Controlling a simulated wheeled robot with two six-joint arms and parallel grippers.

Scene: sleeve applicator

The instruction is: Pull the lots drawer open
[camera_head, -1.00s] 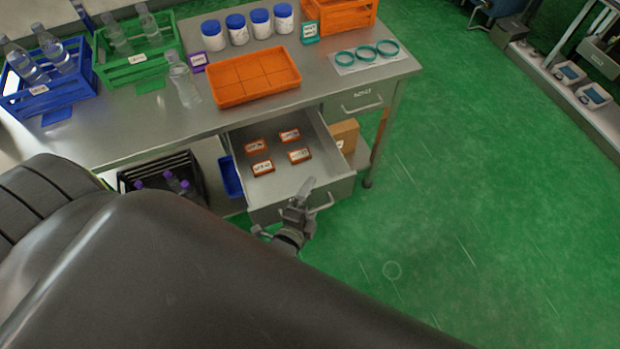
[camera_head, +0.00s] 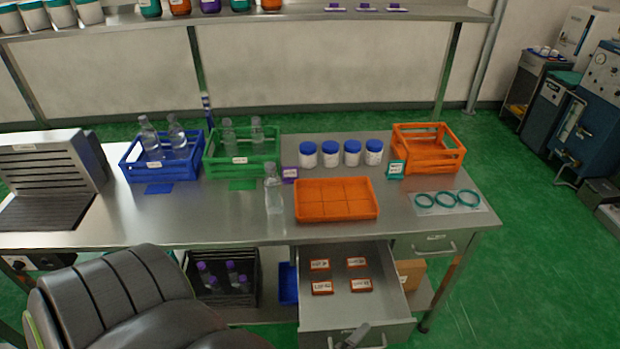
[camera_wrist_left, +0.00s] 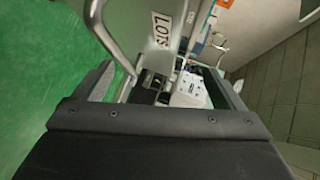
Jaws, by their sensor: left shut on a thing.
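The lots drawer (camera_head: 392,290) stands well open below the table in the head view, with several small orange labelled boxes lying inside. Its front, with the LOTS label (camera_wrist_left: 161,29), fills the upper middle of the left wrist view. The drawer handle (camera_wrist_left: 124,52) is a grey bar in that view. My left gripper (camera_head: 352,336) is at the drawer front, partly cut off by the bottom edge of the head view. It is shut on the handle; the exact contact is hard to see in the left wrist view (camera_wrist_left: 165,85). My right gripper is not in view.
The steel table (camera_head: 250,222) carries an orange tray (camera_head: 336,182), a clear bottle (camera_head: 273,190), crates and blue-lidded jars. A second, closed drawer (camera_head: 440,246) is to the right. A black crate (camera_head: 186,268) stands on the lower shelf. Green floor is free at the right.

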